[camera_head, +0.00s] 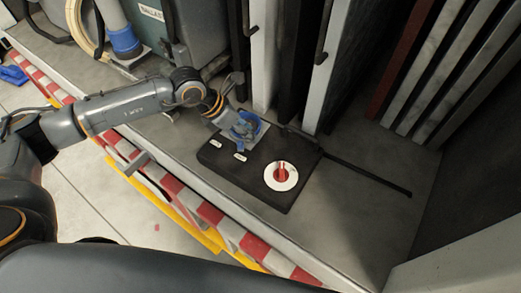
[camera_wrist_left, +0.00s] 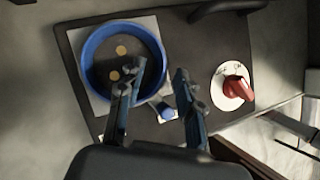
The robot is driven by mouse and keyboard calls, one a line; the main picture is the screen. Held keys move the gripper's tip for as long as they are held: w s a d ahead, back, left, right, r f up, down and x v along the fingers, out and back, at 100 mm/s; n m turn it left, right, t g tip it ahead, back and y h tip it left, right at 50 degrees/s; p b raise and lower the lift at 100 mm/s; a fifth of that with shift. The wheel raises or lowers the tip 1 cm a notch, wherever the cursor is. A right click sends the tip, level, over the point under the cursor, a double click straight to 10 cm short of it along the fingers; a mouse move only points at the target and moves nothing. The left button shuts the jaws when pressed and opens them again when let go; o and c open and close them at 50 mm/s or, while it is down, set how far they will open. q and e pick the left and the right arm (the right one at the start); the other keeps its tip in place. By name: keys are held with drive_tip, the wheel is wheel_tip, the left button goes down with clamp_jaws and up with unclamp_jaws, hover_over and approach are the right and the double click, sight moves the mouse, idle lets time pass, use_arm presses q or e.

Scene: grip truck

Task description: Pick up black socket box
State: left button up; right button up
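The black socket box (camera_head: 250,178) lies flat on the grey truck bed in the head view. Its top has a red knob (camera_head: 282,173) on a white disc and a blue round socket (camera_head: 246,128). The left wrist view shows the box (camera_wrist_left: 195,45), the blue ring socket (camera_wrist_left: 84,62) and the red knob (camera_wrist_left: 236,90). My left gripper (camera_head: 241,128) is over the socket end of the box and partly hides the socket. In the wrist view its two fingers (camera_wrist_left: 158,78) are apart with nothing held between them. My right gripper is not in view.
A thin black bar (camera_head: 368,177) lies on the bed right of the box. Upright panels (camera_head: 263,55) stand close behind it. The red-and-white striped bed edge (camera_head: 195,207) runs in front. A grey-green case (camera_head: 185,30) stands at the back left.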

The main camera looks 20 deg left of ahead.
use_arm(q)
drive_tip(key=shift+d+f, duration=0.15)
drive_tip(key=shift+f, duration=0.05)
clamp_jaws()
drive_tip(key=shift+w+r, duration=0.2)
drive_tip(key=shift+r, duration=0.2)
drive_tip(key=shift+w, duration=0.1)
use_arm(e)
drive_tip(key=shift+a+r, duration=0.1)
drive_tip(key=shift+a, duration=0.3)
